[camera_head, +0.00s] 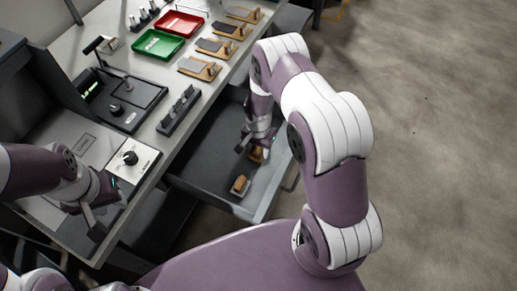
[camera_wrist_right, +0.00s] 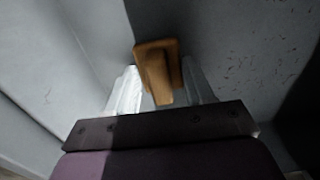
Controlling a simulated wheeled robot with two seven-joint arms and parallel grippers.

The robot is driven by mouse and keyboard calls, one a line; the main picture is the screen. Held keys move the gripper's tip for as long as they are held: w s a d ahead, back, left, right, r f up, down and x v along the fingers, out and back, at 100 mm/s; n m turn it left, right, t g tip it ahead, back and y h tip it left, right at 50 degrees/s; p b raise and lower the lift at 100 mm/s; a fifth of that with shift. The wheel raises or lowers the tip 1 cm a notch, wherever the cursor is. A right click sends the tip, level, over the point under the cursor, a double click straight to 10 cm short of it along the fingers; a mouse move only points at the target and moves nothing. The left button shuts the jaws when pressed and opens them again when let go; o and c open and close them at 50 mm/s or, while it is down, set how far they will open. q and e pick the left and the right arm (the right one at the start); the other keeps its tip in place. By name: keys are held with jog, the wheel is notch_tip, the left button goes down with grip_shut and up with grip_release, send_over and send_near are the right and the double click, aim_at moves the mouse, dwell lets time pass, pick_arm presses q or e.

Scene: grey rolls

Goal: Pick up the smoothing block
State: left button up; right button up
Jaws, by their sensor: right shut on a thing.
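My right gripper (camera_head: 254,149) reaches down into the open drawer. It is shut on a brown wooden block (camera_head: 258,155), largely hidden by the gripper in the head view. In the right wrist view this block (camera_wrist_right: 157,72) shows between the two pale fingers of the right gripper (camera_wrist_right: 155,95), with a wide flat top and a narrower part toward the camera. I cannot tell whether it touches the drawer floor. A second brown block (camera_head: 240,186) lies apart from the gripper, nearer the drawer's front corner. My left gripper (camera_head: 107,213) is empty and looks open over the bench edge.
The grey drawer (camera_head: 205,170) has raised walls around the right gripper. On the bench (camera_head: 150,85) are a green tray (camera_head: 158,44), a red tray (camera_head: 181,23), several wooden boards with grey sheets (camera_head: 200,68), a dark rack (camera_head: 179,110) and a knob panel (camera_head: 131,158).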

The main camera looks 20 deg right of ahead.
jog(key=r, duration=0.4)
jog(key=shift+w+d, duration=0.2)
jog(key=shift+d, duration=0.2)
jog(key=w+d+r, duration=0.4)
jog(key=d+r, duration=0.2)
jog(key=d, duration=0.3)
jog(key=shift+w+d+r+b, duration=0.3)
jog(key=shift+d+b, duration=0.1)
jog(key=shift+b, duration=0.05)
